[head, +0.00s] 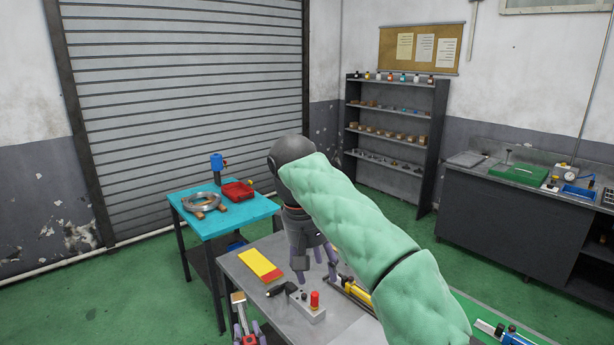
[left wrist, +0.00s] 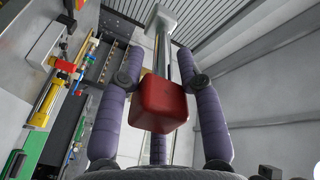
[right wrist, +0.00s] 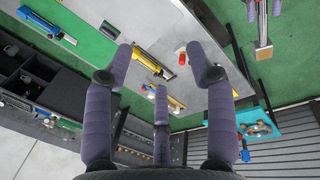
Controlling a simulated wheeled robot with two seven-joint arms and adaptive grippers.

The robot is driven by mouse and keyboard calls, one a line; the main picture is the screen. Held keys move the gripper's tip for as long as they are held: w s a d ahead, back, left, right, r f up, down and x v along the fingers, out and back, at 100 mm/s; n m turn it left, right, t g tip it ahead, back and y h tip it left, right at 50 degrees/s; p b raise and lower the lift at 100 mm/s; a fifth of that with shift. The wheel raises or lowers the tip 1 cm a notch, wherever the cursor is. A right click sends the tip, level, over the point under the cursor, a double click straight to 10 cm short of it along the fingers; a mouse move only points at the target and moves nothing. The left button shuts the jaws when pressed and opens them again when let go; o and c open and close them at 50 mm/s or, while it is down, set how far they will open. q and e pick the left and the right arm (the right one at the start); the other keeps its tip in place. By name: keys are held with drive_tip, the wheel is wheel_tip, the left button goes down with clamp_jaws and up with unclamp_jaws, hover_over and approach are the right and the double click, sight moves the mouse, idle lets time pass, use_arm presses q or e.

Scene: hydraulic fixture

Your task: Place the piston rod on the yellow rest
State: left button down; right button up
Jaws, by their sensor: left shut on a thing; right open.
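The piston rod (left wrist: 160,62) is a bright metal rod with a red block at its near end and a pale block at its far end. My left gripper (head: 247,328) is shut on it, low at the front left of the grey table. The rod also shows in the right wrist view (right wrist: 262,25). A flat yellow panel with a red edge (head: 259,263) lies on the grey table, apart from the rod; I cannot tell for sure that it is the yellow rest. My right gripper (head: 316,265) is open and empty above the table, partly hiding things behind it.
On the grey table (head: 335,327) are a grey box with a red button (head: 313,303) and a yellow cylinder (head: 356,294) near my right gripper. A turquoise table (head: 228,221) behind carries a metal ring (head: 201,202) and a red tray (head: 238,190).

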drive_tip(key=w+f+y, duration=0.1)
drive_tip(key=w+f, duration=0.2)
drive_tip(key=f, duration=0.7)
drive_tip(key=w+f, duration=0.3)
drive_tip(key=f, duration=0.6)
wheel_tip(320, 180, down, 21)
drive_tip(key=s+d+g+y, duration=0.1)
drive_tip(key=s+g+y, duration=0.1)
drive_tip(key=s+y, duration=0.1)
drive_tip(key=s+d+f+m+y, duration=0.1)
drive_tip(key=s+d+f+m, duration=0.1)
drive_tip(key=s+f, duration=0.5)
drive_tip(key=s+d+f+m+y, duration=0.1)
drive_tip(key=s+f, duration=0.3)
drive_tip(key=f, duration=0.5)
use_arm(q)
drive_tip(key=s+a+f, duration=0.1)
drive_tip(key=a+f, duration=0.3)
drive_tip(key=shift+s+f+h, duration=0.2)
drive_tip(key=shift+s+h, duration=0.05)
drive_tip(key=shift+h, duration=0.05)
use_arm(e)
drive_tip(key=s+d+f+m, duration=0.2)
drive_tip(key=s, duration=0.5)
drive_tip(key=s+d+f+m+t, duration=0.1)
drive_tip(key=s+d+f+m, duration=0.1)
drive_tip(key=s, duration=0.6)
drive_tip(key=shift+s+f, duration=0.15)
drive_tip(key=shift+f, duration=0.4)
